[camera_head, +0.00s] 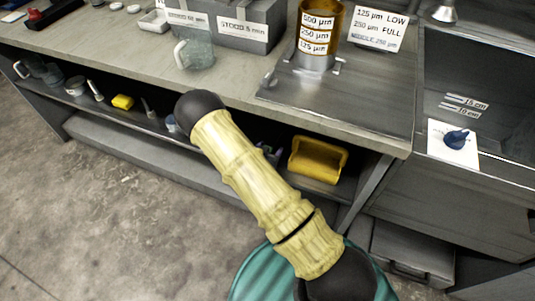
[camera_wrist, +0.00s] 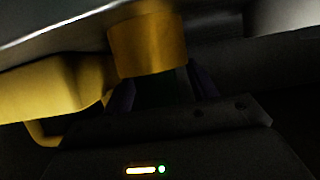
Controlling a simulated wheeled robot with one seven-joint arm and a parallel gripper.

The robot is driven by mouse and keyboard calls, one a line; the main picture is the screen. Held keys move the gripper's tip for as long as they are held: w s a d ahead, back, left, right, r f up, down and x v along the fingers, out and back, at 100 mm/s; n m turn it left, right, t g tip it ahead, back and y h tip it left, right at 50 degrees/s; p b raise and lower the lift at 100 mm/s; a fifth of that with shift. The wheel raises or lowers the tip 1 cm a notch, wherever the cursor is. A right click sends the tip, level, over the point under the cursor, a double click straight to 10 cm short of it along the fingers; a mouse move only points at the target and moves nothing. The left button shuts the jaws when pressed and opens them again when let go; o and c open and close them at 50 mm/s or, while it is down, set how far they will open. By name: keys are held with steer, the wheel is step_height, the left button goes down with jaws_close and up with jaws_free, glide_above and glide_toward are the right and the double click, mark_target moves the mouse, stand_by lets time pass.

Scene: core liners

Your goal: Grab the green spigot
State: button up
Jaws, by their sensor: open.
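I cannot pick out a green spigot for sure in either view. A dark, faintly greenish patch (camera_wrist: 155,93) shows between my fingers in the wrist view, too dim to name. My gripper (camera_wrist: 160,88) is open, with dark purple fingers on either side of that patch. An amber-yellow block-like thing (camera_wrist: 148,45) stands just beyond the fingertips and partly covers what lies there.
A yellow scoop-like bin (camera_head: 318,159) lies on the shelf under the counter (camera_head: 120,38). Small items sit along that shelf, including a yellow block (camera_head: 122,102). A glass mug (camera_head: 195,52) stands on the counter. A dark blue piece (camera_head: 457,139) lies on white paper in the sink.

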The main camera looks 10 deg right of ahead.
steer(key=shift+c, duration=0.5)
steer(key=c, duration=1)
steer(key=shift+r, duration=0.1)
step_height(320, 180, up, 10)
steer(key=shift+f+p, duration=0.1)
steer(key=shift+p, duration=0.85)
